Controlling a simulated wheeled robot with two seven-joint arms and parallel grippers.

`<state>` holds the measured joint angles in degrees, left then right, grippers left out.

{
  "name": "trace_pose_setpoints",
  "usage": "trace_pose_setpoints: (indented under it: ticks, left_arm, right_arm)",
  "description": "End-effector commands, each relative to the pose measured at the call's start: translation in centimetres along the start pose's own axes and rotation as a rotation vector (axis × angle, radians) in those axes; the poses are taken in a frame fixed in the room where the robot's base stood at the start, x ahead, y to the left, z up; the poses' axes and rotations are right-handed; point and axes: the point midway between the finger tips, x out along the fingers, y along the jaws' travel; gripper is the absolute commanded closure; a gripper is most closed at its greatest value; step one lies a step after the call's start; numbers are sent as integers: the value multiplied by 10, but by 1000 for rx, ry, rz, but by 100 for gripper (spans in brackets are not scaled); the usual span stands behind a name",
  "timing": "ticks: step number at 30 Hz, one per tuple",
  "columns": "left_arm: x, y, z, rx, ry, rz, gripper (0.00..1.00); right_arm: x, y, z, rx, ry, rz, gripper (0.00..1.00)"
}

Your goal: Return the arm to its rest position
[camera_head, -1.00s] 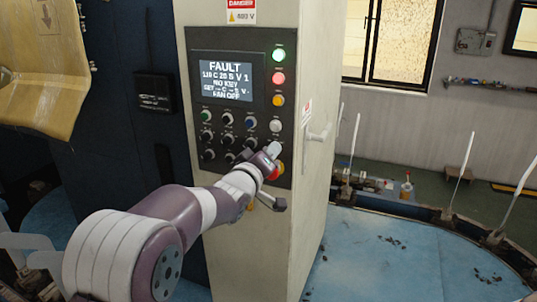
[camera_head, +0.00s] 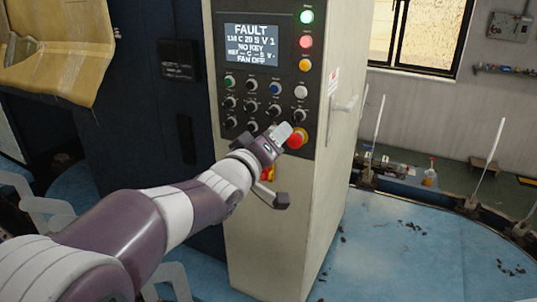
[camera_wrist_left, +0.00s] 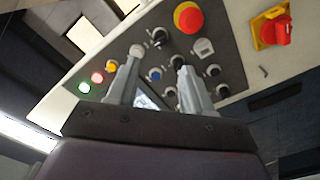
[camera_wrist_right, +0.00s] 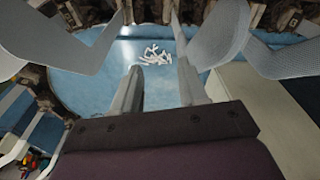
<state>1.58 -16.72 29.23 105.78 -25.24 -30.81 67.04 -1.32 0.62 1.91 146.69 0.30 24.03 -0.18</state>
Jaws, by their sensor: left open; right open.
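My left arm reaches in from the left in the head view, and my left gripper (camera_head: 284,131) is in front of the lower part of the control panel (camera_head: 240,78), beside the red button (camera_head: 297,139). In the left wrist view my left gripper (camera_wrist_left: 158,78) is open, with nothing between its fingers. The panel's knobs and the red button (camera_wrist_left: 188,17) show beyond the fingers. I cannot tell whether a finger touches the panel. My right gripper (camera_wrist_right: 158,78) is open and empty in the right wrist view. It is not visible in the head view.
The panel's screen (camera_head: 251,45) reads FAULT, NO KEY, FAN OFF. A red and yellow switch (camera_wrist_left: 270,28) is beside the panel. A round blue surface (camera_head: 395,255) surrounds the cabinet. Several white pieces (camera_wrist_right: 152,55) lie on blue ahead of the right gripper.

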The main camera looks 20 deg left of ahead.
Motion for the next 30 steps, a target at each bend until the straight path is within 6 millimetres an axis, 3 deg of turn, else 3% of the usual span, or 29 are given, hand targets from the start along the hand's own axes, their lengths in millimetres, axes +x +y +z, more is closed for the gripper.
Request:
trace_pose_setpoints:
  ticks: [6,15,18,20,23,24,27,30]
  left_arm:
    - [-24,-1,0,-1,-1,-2,49]
    - [-25,0,0,5,-1,-2,49]
    - [-26,-12,4,124,-22,-58,49]
    - [-34,-46,21,252,-98,-193,49]
    - [-68,-115,72,433,-348,-431,49]
    - [-87,-139,97,489,-478,-503,49]
    - [-144,-181,156,568,-812,-615,49]
    - [-198,-201,200,576,-1088,-656,49]
  right_arm:
    - [6,0,1,0,0,0,57]
    - [6,0,0,0,1,0,57]
    - [6,0,1,0,0,0,57]
    - [6,0,1,0,0,0,57]
    - [8,0,1,0,0,0,57]
    - [8,0,1,0,0,0,57]
    - [10,0,1,0,0,0,57]
    - [12,0,1,0,0,0,57]
